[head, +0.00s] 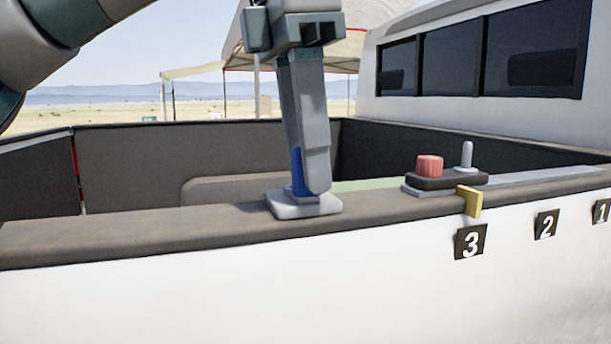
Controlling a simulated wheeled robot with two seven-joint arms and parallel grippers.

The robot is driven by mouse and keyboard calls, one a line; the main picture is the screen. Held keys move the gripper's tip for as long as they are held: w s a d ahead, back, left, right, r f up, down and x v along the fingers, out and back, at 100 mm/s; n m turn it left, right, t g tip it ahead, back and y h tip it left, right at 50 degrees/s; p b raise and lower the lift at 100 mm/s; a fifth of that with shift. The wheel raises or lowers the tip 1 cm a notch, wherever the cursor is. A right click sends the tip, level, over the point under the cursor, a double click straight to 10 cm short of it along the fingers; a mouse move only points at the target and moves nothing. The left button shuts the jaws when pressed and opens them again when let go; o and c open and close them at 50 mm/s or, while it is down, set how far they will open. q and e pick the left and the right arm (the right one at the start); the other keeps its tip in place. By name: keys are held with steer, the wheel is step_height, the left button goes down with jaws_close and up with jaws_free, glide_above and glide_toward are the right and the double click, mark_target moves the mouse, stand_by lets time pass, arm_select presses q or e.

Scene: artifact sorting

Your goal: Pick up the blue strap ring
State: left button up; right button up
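The blue strap ring (297,172) shows as a narrow blue strip standing on a light grey square base (303,207) on the truck bed's near rim. My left gripper (316,188) points straight down over this base, its fingertips at the ring's height. The fingers cover most of the ring, which shows only along their left edge. I see the fingers nearly edge-on, so I cannot tell whether they are closed on the ring or stand around it. My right gripper is not in view.
The brown rim (130,233) of the truck bed runs across the view. To the right on it are a dark holder (447,181) with a red knob (429,166), a grey peg (467,156) and a yellow tag (470,201). Number plates hang below. The rim left of the base is clear.

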arm_select(q)
jaws_close()
steer(key=shift+r, duration=0.15)
steer(key=shift+r, duration=0.55)
steer(key=r, duration=0.1)
steer(key=d+r, duration=0.1)
steer(key=r, duration=0.1)
steer(key=shift+s+r+b, duration=0.1)
steer(key=shift+s+b, duration=0.05)
steer(key=shift+b, duration=0.2)
steer(key=s+d+r+p, duration=0.2)
steer(key=s+d+r, duration=0.2)
steer(key=d, duration=0.6)
step_height(320, 180, up, 2)
steer(key=shift+r, duration=0.2)
